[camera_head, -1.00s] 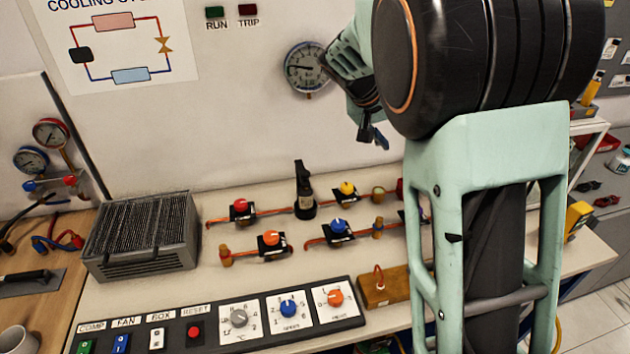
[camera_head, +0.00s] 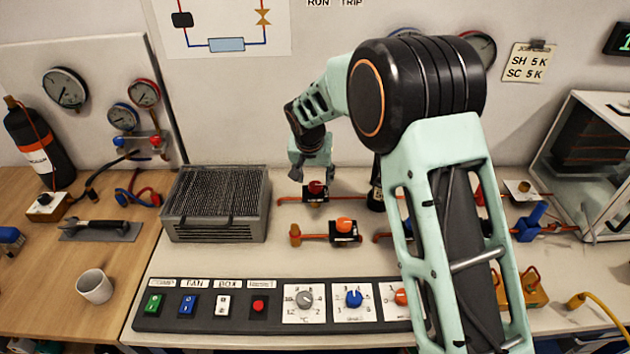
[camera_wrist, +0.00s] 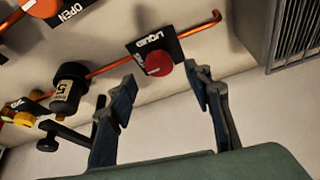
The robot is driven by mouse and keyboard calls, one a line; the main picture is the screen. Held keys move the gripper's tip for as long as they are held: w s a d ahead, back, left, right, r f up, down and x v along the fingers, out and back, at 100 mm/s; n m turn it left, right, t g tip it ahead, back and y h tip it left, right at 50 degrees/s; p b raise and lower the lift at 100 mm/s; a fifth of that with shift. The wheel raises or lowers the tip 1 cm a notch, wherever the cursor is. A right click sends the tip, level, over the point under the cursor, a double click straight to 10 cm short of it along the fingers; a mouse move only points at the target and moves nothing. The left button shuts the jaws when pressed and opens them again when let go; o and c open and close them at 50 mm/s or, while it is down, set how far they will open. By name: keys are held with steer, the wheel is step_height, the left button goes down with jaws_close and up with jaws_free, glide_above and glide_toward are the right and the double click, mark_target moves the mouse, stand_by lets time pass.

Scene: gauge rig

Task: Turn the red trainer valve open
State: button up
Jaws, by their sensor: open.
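The red trainer valve (camera_head: 316,188) is a small red knob on a black plate along a copper pipe on the white bench. In the wrist view the red knob (camera_wrist: 158,63) sits beside a plate reading "LIQUID", and shows between the spread fingers. My gripper (camera_head: 312,176) is open and hangs just above the valve, pointing down. In the wrist view its two dark fingers (camera_wrist: 160,84) are wide apart with nothing between them touching. The picture does not show any finger contact with the knob.
An orange-knobbed valve (camera_head: 344,226) stands in front of the red one. A black cylinder (camera_wrist: 70,88) is on the same pipe. A grey finned unit (camera_head: 215,205) stands to the left. A switch panel (camera_head: 270,327) lines the front edge. My arm hides the bench's right-centre part.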

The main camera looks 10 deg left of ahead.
mark_target(316, 185)
steer(key=shift+x, duration=2)
steer(key=c, duration=1.1)
steer(key=shift+n, duration=0.3)
steer(key=shift+c, duration=0.2)
steer(key=n+y, duration=0.1)
steer(key=n, duration=0.2)
steer(key=shift+w+d+n+y+b, duration=0.1)
steer(key=shift+d+n+y+b, duration=0.1)
steer(key=shift+n+y+b, duration=0.2)
steer(key=n, duration=0.2)
steer(key=n+g+y, duration=0.1)
steer(key=n, duration=0.1)
steer(key=shift+w+n+g, duration=0.1)
steer(key=shift+n+g, duration=0.2)
steer(key=n+g, duration=0.1)
steer(key=n, duration=0.1)
steer(key=n+y, duration=0.1)
steer(key=n, duration=0.2)
steer(key=shift+w+g, duration=0.1)
steer(key=shift+g, duration=0.3)
steer(key=shift+w+n+g, duration=0.1)
steer(key=shift+n+g, duration=0.6)
steer(key=shift+n, duration=1.1)
steer(key=shift+d, duration=0.1)
